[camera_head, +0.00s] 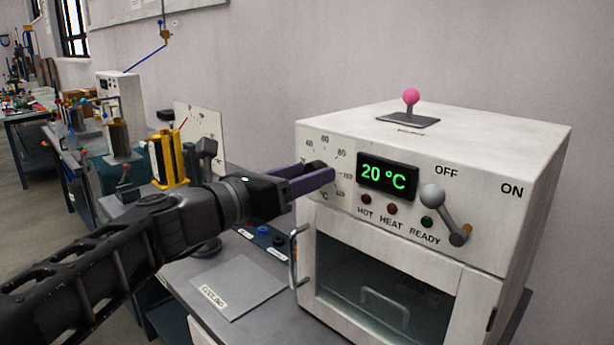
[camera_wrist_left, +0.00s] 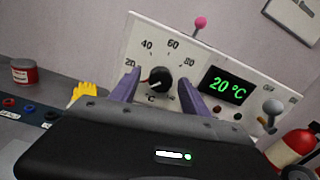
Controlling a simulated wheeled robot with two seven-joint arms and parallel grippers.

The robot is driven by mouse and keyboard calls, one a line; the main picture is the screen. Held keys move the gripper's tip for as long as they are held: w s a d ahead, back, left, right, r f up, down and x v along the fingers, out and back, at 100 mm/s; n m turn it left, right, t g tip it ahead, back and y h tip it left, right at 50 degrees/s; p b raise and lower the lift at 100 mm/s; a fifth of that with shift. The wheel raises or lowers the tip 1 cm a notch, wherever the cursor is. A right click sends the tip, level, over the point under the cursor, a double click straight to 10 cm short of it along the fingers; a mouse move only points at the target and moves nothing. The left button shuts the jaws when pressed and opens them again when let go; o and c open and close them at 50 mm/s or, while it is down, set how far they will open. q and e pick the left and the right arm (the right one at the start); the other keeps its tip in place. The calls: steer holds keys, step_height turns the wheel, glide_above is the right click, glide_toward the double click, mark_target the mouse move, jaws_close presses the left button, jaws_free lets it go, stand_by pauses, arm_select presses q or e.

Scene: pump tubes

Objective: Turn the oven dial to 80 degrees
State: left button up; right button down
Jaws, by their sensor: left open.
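The white oven (camera_head: 480,140) stands on the bench at the right in the head view. Its green display (camera_head: 388,178) reads 20 °C. The black dial (camera_wrist_left: 156,80) shows in the left wrist view, with marks 20, 40, 60 and 80 around it and its red pointer toward the 20 side. My left gripper (camera_head: 318,174) is open in front of the dial and partly hides it in the head view. In the left wrist view its purple fingers (camera_wrist_left: 158,92) stand on either side of the dial, apart from each other; contact with the dial cannot be told.
A grey lever (camera_head: 445,212) with a ball end sits right of the display, by OFF and ON labels. A pink-knobbed lever (camera_head: 411,101) stands on the oven's top. The door handle (camera_head: 294,258) juts out below the gripper. A plate labelled COOLING (camera_head: 240,283) lies on the bench.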

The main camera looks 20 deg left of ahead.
arm_select(q)
steer(key=shift+w, duration=0.2)
steer(key=shift+d, duration=0.1)
jaws_close()
stand_by(0.5)
